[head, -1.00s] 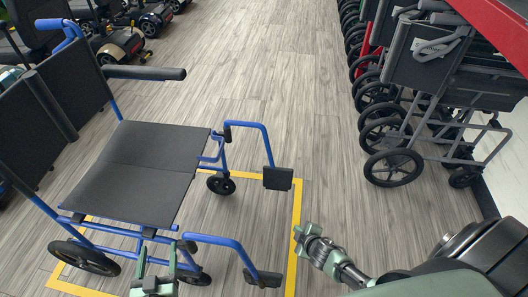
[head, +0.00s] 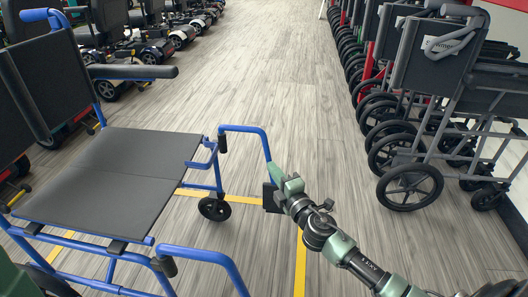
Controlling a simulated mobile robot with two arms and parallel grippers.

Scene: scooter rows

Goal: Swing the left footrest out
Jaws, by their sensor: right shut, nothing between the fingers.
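A blue-framed wheelchair with a black seat (head: 115,168) stands at the left, facing right. Its left footrest (head: 247,129) is the far one: a blue tube that runs forward and bends down to a black footplate (head: 267,198). The near footrest (head: 205,255) runs off the bottom edge. My right gripper (head: 278,176) is shut with nothing between its fingers. It is at the lower front of the left footrest, just above and beside the footplate, and partly hides it. Whether it touches the tube I cannot tell. My left gripper is out of view.
A yellow floor line (head: 300,262) marks a bay around the wheelchair. Folded grey wheelchairs (head: 425,150) stand in a row at the right. Scooters (head: 150,45) line the far left. The wooden floor (head: 270,60) between the rows is clear.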

